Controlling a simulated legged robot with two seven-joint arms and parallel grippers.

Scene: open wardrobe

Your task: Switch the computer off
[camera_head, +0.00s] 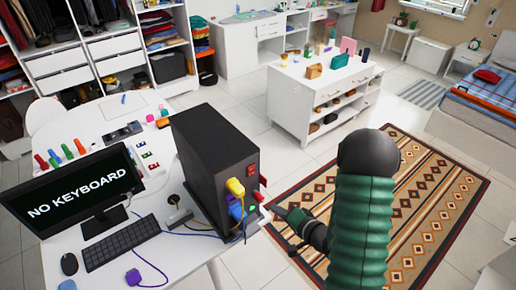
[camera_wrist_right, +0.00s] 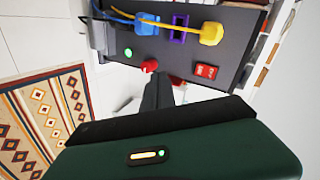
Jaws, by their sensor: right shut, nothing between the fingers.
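The black computer tower (camera_head: 208,158) stands on the white desk, its connector panel facing my right arm. A red rocker switch (camera_head: 251,170) sits high on that panel and shows in the right wrist view (camera_wrist_right: 206,71). A yellow plug (camera_wrist_right: 211,33), a blue plug (camera_wrist_right: 147,25), an empty-looking purple port (camera_wrist_right: 180,28), a green round part (camera_wrist_right: 128,52) and a red round part (camera_wrist_right: 149,66) are also on the panel. The monitor (camera_head: 83,190) reads "NO KEYBOARD". My right gripper (camera_head: 276,210) is shut and empty, in front of the panel's lower part; contact is unclear. My left gripper is out of view.
A keyboard (camera_head: 122,242), a mouse (camera_head: 69,264) and a loose purple plug (camera_head: 134,277) lie on the desk. Cables run beside the tower. A patterned rug (camera_head: 440,190) covers the floor at right. A white shelf unit (camera_head: 300,105) stands behind.

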